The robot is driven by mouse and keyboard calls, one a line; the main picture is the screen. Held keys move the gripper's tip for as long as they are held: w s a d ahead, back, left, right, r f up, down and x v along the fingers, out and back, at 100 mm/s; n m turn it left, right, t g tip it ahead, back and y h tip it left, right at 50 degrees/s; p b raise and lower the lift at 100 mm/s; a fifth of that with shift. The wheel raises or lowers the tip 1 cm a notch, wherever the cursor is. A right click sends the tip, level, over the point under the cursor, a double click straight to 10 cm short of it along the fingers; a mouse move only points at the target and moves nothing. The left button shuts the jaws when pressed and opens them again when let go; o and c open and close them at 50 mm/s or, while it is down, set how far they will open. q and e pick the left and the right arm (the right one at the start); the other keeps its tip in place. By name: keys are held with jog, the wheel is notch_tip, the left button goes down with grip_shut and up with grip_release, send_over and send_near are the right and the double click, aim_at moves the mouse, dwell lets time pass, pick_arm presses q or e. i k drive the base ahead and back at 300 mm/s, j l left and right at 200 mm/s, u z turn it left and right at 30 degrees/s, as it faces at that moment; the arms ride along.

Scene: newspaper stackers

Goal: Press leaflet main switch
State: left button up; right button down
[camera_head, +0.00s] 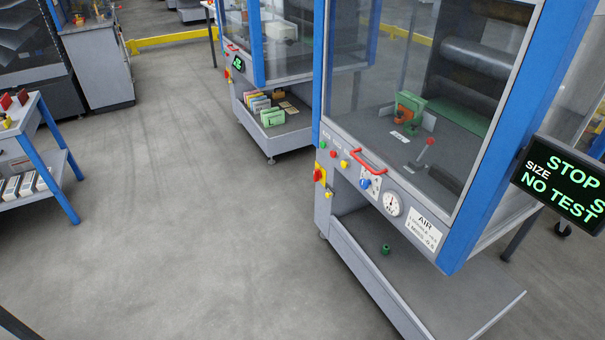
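A blue-framed grey machine with clear panels stands at the right. A red knob on a yellow plate (319,174), which looks like a main switch, sits at the left end of its front panel. Green, red and yellow buttons (333,154) are in a row beside it. A blue knob (365,183) and a round gauge (391,204) are further right. A second similar machine behind has a red and yellow switch (228,74) too. I cannot tell which machine is the leaflet one. Neither of my grippers is in view.
A black display (562,186) at the right reads STOP, SIZE and NO TEST. A red handle (369,161) is on the near machine's door. A low grey shelf (440,290) juts out below. A blue-legged table (62,182) stands left. The floor between is clear.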

aim_at(318, 175)
jog(key=i+j+u, duration=0.1)
jog(key=i+j, duration=0.85)
jog(key=i, duration=0.25)
jog(key=i+j+u, duration=0.15)
jog(key=i+j, duration=0.3)
jog(key=i, duration=0.15)
